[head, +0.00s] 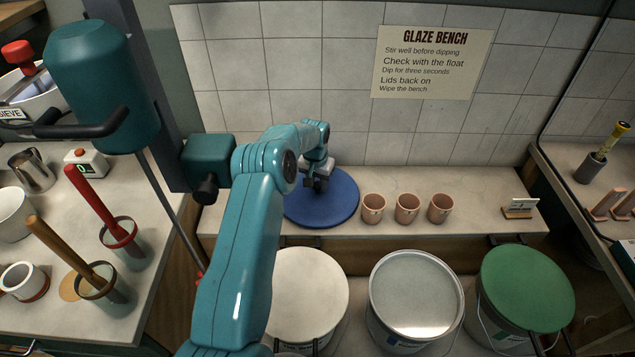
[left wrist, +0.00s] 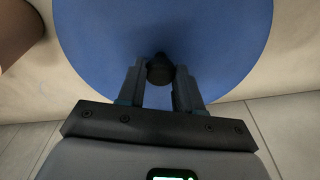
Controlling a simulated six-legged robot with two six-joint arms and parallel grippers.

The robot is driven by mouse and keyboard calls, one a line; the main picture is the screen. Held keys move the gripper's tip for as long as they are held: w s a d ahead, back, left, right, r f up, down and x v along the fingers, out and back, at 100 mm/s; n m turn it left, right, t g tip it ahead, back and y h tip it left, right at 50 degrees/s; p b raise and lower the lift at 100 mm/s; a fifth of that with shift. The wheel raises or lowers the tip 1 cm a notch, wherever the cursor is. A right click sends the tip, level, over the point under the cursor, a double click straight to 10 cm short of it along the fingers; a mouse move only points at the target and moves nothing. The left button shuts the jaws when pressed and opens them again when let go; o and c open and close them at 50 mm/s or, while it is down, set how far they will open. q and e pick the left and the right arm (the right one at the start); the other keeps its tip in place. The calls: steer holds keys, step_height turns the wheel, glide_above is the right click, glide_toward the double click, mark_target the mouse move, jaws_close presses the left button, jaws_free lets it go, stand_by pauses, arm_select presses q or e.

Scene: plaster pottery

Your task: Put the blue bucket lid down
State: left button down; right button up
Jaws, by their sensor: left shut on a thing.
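The blue bucket lid (head: 345,208) is a flat round disc at the left part of the back bench, level as far as I can see. In the left wrist view the lid (left wrist: 215,35) fills the upper middle, with a dark knob (left wrist: 160,68) at its centre. My left gripper (head: 318,184) is above the lid with its fingers on either side of that knob, shut on it; they also show in the left wrist view (left wrist: 160,82). I cannot tell whether the lid's underside touches the bench. My right gripper is not in view.
Several pinkish cups, one being the nearest cup (head: 373,208), stand right of the lid on the bench (head: 480,215). In front are a white-topped bucket (head: 310,295), a grey-topped bucket (head: 415,290) and a green-lidded bucket (head: 527,287).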

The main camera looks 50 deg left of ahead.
arm_select(q)
steer(key=shift+w+f, duration=0.1)
steer(key=shift+f, duration=0.15)
steer(key=c, duration=0.9)
jaws_free()
steer(key=shift+o, duration=0.7)
steer(key=shift+r, duration=0.15)
